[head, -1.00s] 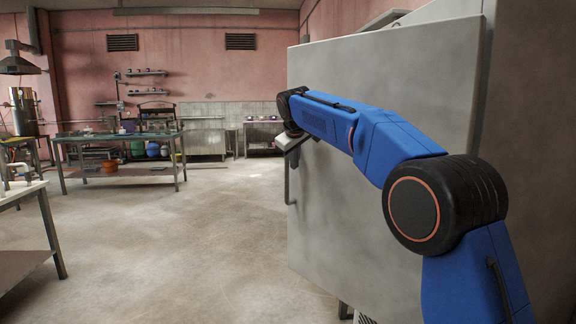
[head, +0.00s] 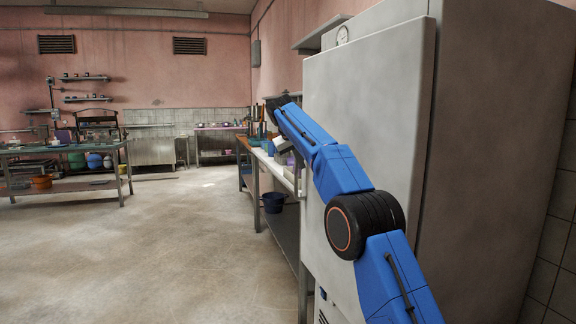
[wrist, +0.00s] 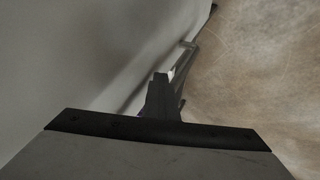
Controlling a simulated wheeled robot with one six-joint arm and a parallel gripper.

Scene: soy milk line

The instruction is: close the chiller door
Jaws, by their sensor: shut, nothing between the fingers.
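The chiller (head: 500,150) stands at the right of the head view. In the wrist view my gripper (wrist: 162,80) is shut and empty. The door face (wrist: 70,60) fills the left there, with the bar handle (wrist: 183,62) just beyond the fingertips. Contact cannot be told.
A green-topped table (head: 75,148) stands at the far left. The floor (head: 150,250) at left and centre is open.

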